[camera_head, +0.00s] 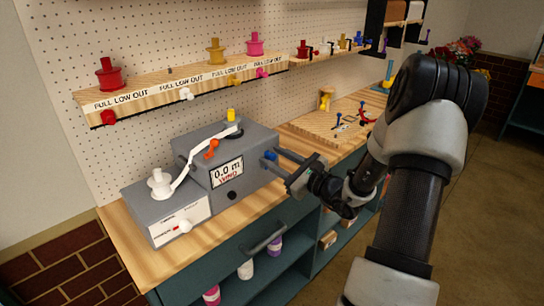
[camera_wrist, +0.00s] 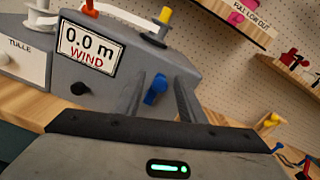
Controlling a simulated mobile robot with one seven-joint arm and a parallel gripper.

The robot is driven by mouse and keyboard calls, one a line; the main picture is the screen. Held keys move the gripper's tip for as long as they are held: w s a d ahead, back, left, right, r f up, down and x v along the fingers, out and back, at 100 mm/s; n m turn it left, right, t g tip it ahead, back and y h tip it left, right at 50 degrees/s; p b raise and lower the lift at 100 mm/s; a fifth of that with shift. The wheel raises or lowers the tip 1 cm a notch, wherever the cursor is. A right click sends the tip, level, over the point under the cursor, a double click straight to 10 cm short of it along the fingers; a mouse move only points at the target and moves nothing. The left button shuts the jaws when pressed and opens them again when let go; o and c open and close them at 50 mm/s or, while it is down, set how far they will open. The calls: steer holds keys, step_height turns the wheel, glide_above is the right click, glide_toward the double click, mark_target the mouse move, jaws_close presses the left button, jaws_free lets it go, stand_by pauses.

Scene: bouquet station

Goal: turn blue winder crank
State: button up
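The grey winder box (camera_head: 232,160) stands on the wooden bench, its display (camera_head: 226,172) reading "0.0 m WIND". The blue crank handle (camera_head: 270,156) sticks out from its right side. In the wrist view the blue handle (camera_wrist: 155,89) appears between my two fingers, with gaps on both sides. My gripper (camera_head: 278,160) is open at the winder's right side, its fingers pointing at the handle. I cannot tell how deep the handle sits between the fingers. The crank's base is partly hidden by the fingers.
A white ribbon (camera_head: 192,162) runs from the tulle box (camera_head: 165,212) to the winder top, near an orange lever (camera_head: 211,148) and yellow knob (camera_head: 231,115). A spool shelf (camera_head: 180,82) hangs behind. A wooden board (camera_head: 318,122) with small tools lies to the right.

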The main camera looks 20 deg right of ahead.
steer(key=shift+w+a, duration=0.25)
steer(key=shift+w, duration=0.45)
jaws_close()
steer(key=shift+d+m+p, duration=0.2)
steer(key=shift+m+p, duration=0.15)
steer(key=shift+m, duration=0.05)
